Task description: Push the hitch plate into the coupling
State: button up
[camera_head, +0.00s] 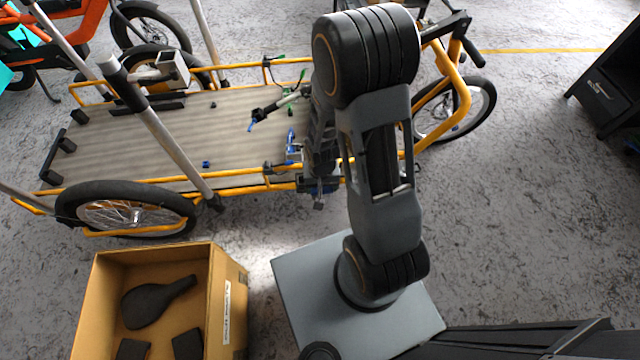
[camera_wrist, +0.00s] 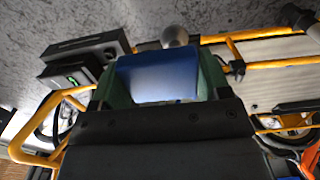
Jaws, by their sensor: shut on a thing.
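My gripper (camera_wrist: 162,90) fills the lower middle of the wrist view, with a dark body and green finger parts. It is shut on a blue piece with a pale lower face, which I take for the hitch plate (camera_wrist: 158,76). My arm and gripper hide much of the contact area.
The cargo bike's flat bed (camera_head: 180,145) has yellow rails and upright grey poles. A blue clamp-like part (camera_head: 292,147) is beside my wrist. A cardboard box (camera_head: 240,290) with dark parts stands front left. Grey floor is open at right, before a black cabinet (camera_head: 607,90).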

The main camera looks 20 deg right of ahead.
jog(key=shift+r+p, duration=2.15)
jog(key=shift+r, duration=0.5)
jog(key=shift+f, duration=0.15)
